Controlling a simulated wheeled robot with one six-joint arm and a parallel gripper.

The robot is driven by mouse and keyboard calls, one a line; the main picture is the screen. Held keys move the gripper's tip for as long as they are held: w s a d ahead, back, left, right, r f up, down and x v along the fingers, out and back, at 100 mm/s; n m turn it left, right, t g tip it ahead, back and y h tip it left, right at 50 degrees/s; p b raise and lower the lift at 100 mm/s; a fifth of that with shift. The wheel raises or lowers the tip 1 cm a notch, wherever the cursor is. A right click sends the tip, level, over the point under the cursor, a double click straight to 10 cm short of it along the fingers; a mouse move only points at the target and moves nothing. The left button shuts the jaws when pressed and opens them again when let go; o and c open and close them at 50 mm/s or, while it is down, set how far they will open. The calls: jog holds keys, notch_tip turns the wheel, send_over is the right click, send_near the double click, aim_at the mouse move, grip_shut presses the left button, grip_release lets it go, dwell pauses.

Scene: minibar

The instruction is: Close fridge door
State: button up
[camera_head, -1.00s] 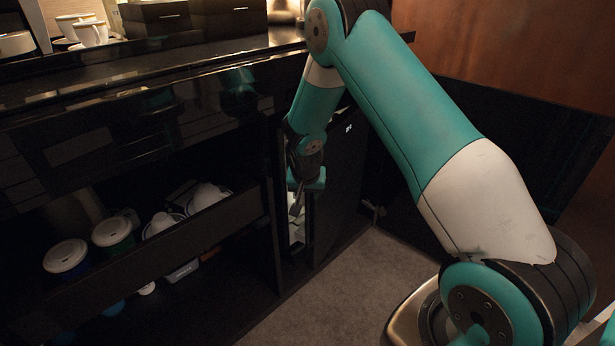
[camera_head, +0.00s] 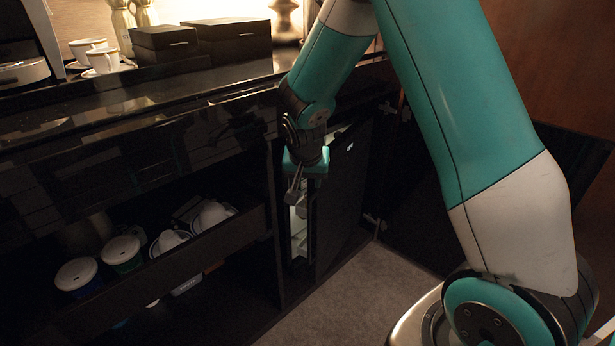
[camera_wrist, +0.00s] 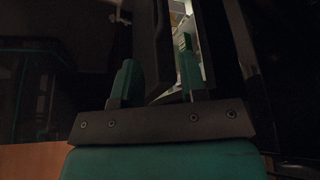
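The fridge door (camera_head: 342,200) is a dark upright panel under the counter, right of the open drawer. It stands ajar, and a narrow strip of the pale fridge interior (camera_head: 299,235) shows at its left edge. My gripper (camera_head: 295,190) is at this free edge, in front of the gap, pointing down. In the wrist view, the fingers (camera_wrist: 155,85) are apart, with the dark door edge (camera_wrist: 150,45) between them. The lit interior with items shows beside the right finger. I cannot tell whether either finger touches the door.
An open drawer (camera_head: 205,247) with lidded cups (camera_head: 77,274) and bowls sticks out on the left. The counter (camera_head: 150,95) above holds white cups (camera_head: 103,60) and dark boxes (camera_head: 233,42). A dark panel (camera_head: 425,190) stands on the right. Carpet (camera_head: 375,280) lies clear in front.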

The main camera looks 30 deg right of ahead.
jog(key=shift+d+f, duration=0.2)
jog(key=shift+f, duration=0.15)
jog(key=c, duration=0.5)
jog(key=s+d+f+y+b, duration=0.1)
jog(key=f+y, duration=0.1)
jog(key=f, duration=0.1)
jog(key=s+d+f+m+y+b, duration=0.1)
jog(key=d+f+y, duration=0.1)
jog(key=f, duration=0.1)
jog(key=s+d+f+y+b, duration=0.1)
jog(key=d+f+b, duration=0.1)
jog(key=f, duration=0.1)
jog(key=shift+s+d+f+y, duration=0.15)
jog(key=shift+y, duration=0.25)
grip_shut()
jog(key=m+t+y+b, duration=0.3)
jog(key=m+t+b, duration=0.1)
jog(key=t, duration=0.6)
send_near(322, 183)
jog(key=b+x, duration=0.3)
jog(key=x, duration=0.3)
jog(key=shift+w+a+r, duration=0.2)
jog(key=shift+w+a, duration=0.15)
jog(key=shift+w, duration=0.15)
